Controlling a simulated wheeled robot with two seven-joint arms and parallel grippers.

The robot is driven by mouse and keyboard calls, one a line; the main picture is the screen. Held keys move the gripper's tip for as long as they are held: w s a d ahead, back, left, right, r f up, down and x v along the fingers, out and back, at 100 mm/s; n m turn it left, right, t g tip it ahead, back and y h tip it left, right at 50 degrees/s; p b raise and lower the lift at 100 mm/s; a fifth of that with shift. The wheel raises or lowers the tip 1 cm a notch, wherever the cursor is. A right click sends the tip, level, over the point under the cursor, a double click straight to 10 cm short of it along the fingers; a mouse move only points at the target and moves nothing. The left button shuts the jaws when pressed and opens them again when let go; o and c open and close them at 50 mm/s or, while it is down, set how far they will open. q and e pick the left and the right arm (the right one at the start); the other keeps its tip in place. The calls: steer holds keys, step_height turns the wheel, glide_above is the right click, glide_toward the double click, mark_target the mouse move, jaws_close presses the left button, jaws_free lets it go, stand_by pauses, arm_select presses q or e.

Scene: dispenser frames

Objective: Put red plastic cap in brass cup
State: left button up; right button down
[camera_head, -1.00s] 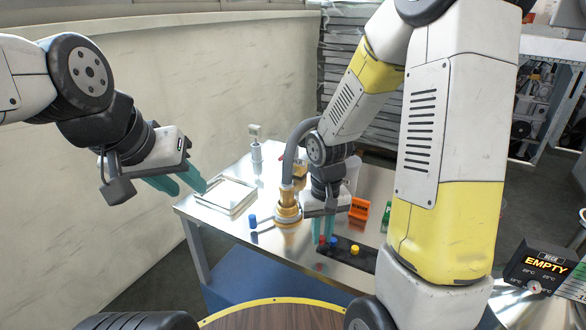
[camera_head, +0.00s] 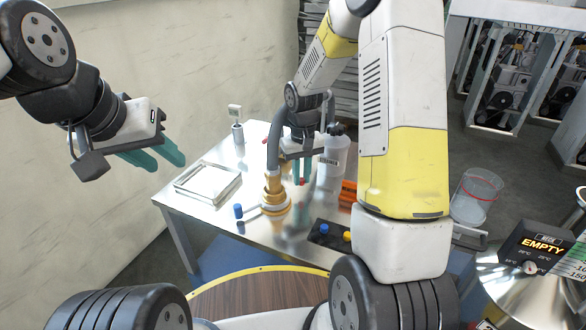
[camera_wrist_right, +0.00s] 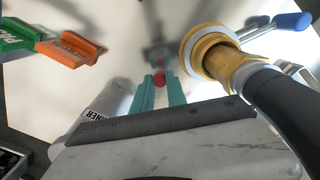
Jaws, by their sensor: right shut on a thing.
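My right gripper (camera_head: 302,182) is shut on the red plastic cap (camera_head: 303,183) and holds it above the metal table, right of a brass-coloured stepped piece (camera_head: 274,198). In the right wrist view the red cap (camera_wrist_right: 159,79) sits between the teal fingertips. A grey hose runs into the top of the brass piece, which also shows in the right wrist view (camera_wrist_right: 222,65). I cannot make out a separate brass cup. My left gripper (camera_head: 153,160) is open and empty, left of the table.
A black tray (camera_head: 320,240) holds a blue cap (camera_head: 324,228) and a yellow cap (camera_head: 347,236). A white bottle (camera_head: 333,160) and an orange holder (camera_head: 348,190) stand to the right. A blue-tipped handle (camera_head: 238,210) sticks out beside the brass piece.

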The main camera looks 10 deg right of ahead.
mark_target(301, 191)
steer(key=shift+w+d, duration=0.1)
steer(key=shift+w, duration=0.45)
steer(key=shift+f, duration=1.8)
steer(key=shift+f, duration=0.15)
steer(key=c, duration=1.3)
jaws_free()
steer(key=shift+c, duration=0.2)
